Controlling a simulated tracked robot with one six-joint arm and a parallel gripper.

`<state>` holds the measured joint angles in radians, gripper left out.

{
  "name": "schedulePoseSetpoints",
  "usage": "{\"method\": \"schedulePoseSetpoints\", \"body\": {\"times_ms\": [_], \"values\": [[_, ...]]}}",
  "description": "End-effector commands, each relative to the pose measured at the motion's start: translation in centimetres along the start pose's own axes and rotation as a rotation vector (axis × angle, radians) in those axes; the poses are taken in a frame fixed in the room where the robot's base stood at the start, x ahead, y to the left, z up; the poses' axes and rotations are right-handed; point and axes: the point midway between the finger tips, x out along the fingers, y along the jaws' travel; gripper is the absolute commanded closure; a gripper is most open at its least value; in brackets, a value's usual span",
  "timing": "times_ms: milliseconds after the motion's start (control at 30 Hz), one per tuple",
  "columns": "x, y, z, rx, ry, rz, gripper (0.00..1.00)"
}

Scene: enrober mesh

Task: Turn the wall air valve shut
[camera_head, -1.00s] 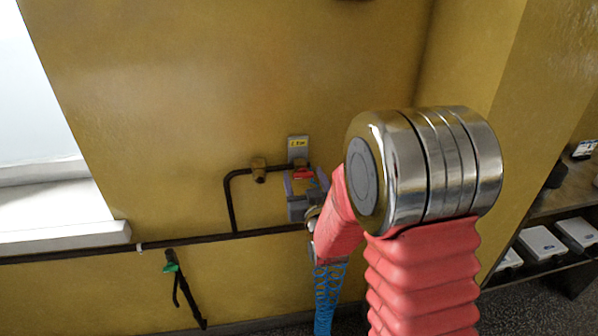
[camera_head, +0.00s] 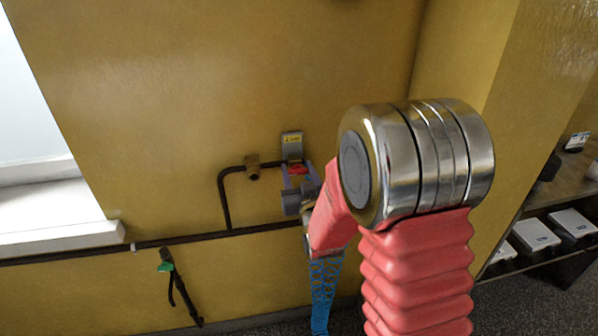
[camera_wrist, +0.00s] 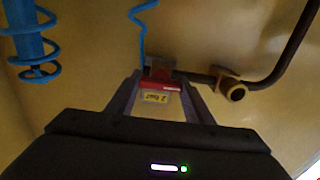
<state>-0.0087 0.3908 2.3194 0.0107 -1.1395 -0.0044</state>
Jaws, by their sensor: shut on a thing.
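The wall air valve's red handle (camera_head: 298,170) sits on a dark pipe on the yellow wall. A grey plate with a yellow label (camera_head: 292,142) is just above it. My gripper (camera_head: 299,172) is at the valve, its two fingers on either side of the handle. In the wrist view my gripper (camera_wrist: 163,80) is shut on the red handle (camera_wrist: 160,84), and the yellow label (camera_wrist: 155,97) shows between the fingers. My own arm partly covers the right side of the valve area in the head view.
The dark pipe (camera_head: 180,241) runs along the wall, with a brass fitting (camera_head: 253,167) left of the valve. A green-handled tap with a hose (camera_head: 166,265) hangs lower left. A window ledge (camera_head: 60,235) is at left, and a shelf with white boxes (camera_head: 535,234) at right.

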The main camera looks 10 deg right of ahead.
Motion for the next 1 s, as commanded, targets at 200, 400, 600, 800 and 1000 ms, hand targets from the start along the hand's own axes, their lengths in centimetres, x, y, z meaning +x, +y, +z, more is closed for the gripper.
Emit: {"method": "schedulePoseSetpoints", "body": {"times_ms": [200, 400, 600, 800, 1000], "values": [[-0.01, 0.09, 0.01, -0.004, 0.000, 0.000, 0.76], [-0.02, -0.01, 0.01, -0.040, 0.000, 0.001, 0.76], [-0.02, -0.09, 0.02, -0.129, 0.000, 0.001, 0.76], [-0.02, -0.19, 0.04, -0.276, 0.000, 0.000, 0.76], [-0.02, -0.31, 0.08, -0.460, 0.000, -0.001, 0.76]]}}
